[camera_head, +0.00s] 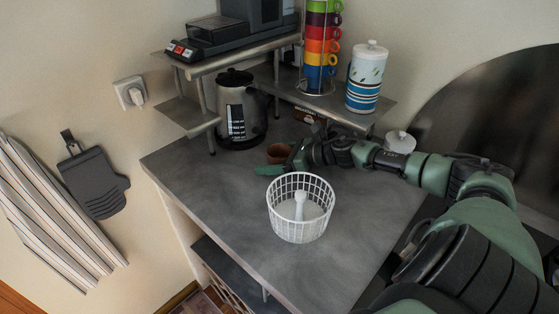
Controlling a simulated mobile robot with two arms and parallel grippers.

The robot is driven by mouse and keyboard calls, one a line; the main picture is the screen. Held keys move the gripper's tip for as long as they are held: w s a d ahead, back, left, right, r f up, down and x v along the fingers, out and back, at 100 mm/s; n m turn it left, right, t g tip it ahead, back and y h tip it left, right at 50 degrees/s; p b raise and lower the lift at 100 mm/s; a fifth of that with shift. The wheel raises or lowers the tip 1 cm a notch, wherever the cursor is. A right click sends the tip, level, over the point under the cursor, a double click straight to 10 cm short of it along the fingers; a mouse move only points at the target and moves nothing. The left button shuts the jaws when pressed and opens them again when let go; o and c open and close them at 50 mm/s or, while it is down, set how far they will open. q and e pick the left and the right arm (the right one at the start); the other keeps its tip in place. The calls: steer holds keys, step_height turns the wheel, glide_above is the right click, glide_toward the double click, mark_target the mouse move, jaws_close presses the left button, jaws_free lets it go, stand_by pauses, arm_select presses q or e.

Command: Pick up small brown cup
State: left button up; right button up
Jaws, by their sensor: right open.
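The small brown cup (278,153) stands on the grey counter (215,185), behind the white basket and in front of the shelf. My right arm reaches in from the right. My right gripper (274,166) is open at the cup, with a green finger showing in front of it and the gripper body at its right side. The gripper hides part of the cup, and I cannot tell whether a finger touches it. My left gripper is not in view.
A white wire basket (300,236) with a white item inside stands just in front of the gripper. A kettle (240,110) stands behind left. A metal shelf (325,101) carries stacked coloured cups (321,45) and a canister (366,78). The counter's left front is clear.

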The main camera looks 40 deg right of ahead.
steer(key=c, duration=1.5)
steer(key=shift+o, duration=0.2)
